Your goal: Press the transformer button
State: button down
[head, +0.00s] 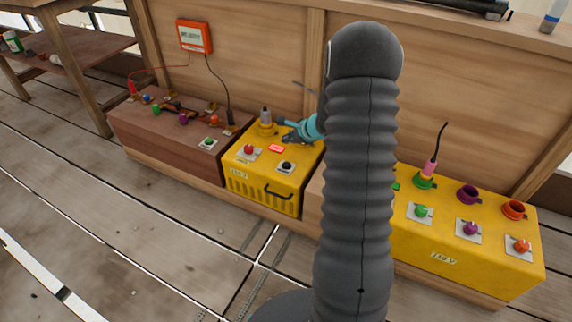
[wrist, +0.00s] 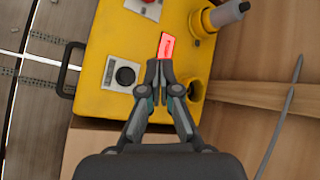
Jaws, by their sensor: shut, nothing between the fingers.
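A yellow box (head: 262,185) with a handle and vents stands mid-left in the head view; it looks like the transformer. Its top has a red button (head: 249,150), a black button (head: 286,166) and a glowing red display (head: 276,148). My gripper (head: 289,138) is over the back right of this top. In the wrist view my shut, empty gripper (wrist: 159,68) has its tips just by the red display (wrist: 167,45). The black button (wrist: 125,75) lies to their left on a white plate. I cannot tell whether the tips touch the box.
A grey plug-like piece (head: 265,116) stands in a yellow socket at the box's back. A brown box (head: 170,135) with coloured knobs stands left, under an orange meter (head: 194,36). Another yellow box (head: 450,250) with buttons and coloured sockets stands right. My arm hides part of the middle.

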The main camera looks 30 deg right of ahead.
jog(key=shift+f, duration=0.1)
dwell(0.3)
jog(key=b, duration=0.6)
send_over(288, 165)
notch_tip(288, 165, down, 7)
jog(key=shift+f, duration=0.2)
jog(key=shift+f+b, duration=0.6)
jog(key=shift+w+f+b, duration=0.1)
jog(key=shift+f+b, duration=0.1)
jog(key=shift+b, duration=0.1)
dwell(0.4)
jog(key=shift+f+b, duration=0.2)
jog(key=shift+b, duration=0.15)
jog(key=shift+f+b, duration=0.4)
jog(key=shift+b, duration=0.15)
dwell(0.9)
jog(key=shift+r, duration=0.1)
jog(key=shift+r+p, duration=0.45)
jog(key=shift+r, duration=0.3)
